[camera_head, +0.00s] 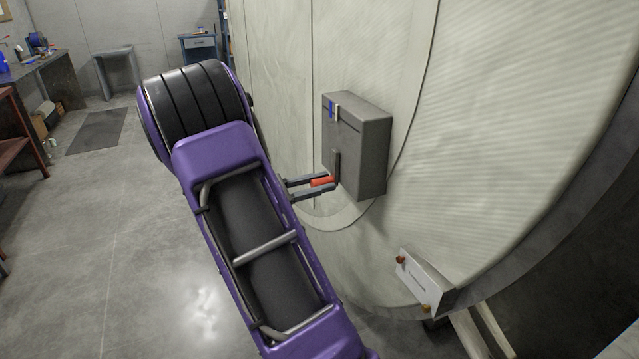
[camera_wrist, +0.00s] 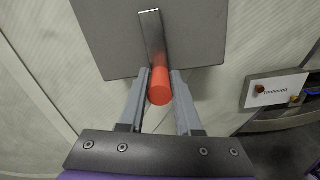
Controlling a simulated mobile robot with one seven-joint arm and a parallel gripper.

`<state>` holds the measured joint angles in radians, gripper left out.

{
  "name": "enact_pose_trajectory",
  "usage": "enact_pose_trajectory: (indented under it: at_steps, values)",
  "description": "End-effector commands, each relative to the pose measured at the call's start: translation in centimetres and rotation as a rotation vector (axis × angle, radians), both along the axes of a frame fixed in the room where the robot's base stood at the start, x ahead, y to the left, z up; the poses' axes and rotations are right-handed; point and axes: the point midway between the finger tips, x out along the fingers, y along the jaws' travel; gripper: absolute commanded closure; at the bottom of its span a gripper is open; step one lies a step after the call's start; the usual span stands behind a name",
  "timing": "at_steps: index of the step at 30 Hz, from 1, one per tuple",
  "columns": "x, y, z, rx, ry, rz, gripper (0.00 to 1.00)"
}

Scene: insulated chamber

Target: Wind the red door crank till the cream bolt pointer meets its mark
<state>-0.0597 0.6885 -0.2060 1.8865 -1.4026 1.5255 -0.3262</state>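The red crank handle (camera_head: 322,181) sticks out from a grey crank arm (camera_head: 337,165) on the side of a dark grey box (camera_head: 362,150) on the chamber door. My gripper (camera_head: 327,181) has a finger on either side of the handle and looks shut on it. In the wrist view the handle (camera_wrist: 160,88) fills the space between the fingertips (camera_wrist: 160,75), and the crank arm (camera_wrist: 152,38) runs upward from it. Near the top of the box a small cream pointer (camera_head: 337,113) sits beside a blue mark (camera_head: 331,106); their exact alignment is too small to tell.
A white plate (camera_head: 421,283) with orange-brown knobs is on the door, low and right of the box; it also shows in the wrist view (camera_wrist: 275,90). The pale curved door (camera_head: 500,120) fills the right side. Open floor (camera_head: 110,220) lies left, with benches behind.

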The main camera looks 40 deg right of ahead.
Motion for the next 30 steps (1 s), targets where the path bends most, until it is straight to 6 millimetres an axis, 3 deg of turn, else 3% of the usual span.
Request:
enact_pose_trajectory:
  at_steps: [1, 5, 30]
  values:
    - [0.01, 0.02, 0.00, 0.000, 0.000, 0.000, 0.78]
    - [0.01, 0.03, 0.00, 0.000, 0.000, 0.000, 1.00]
    - [0.05, 0.06, -0.01, 0.000, 0.000, 0.002, 1.00]
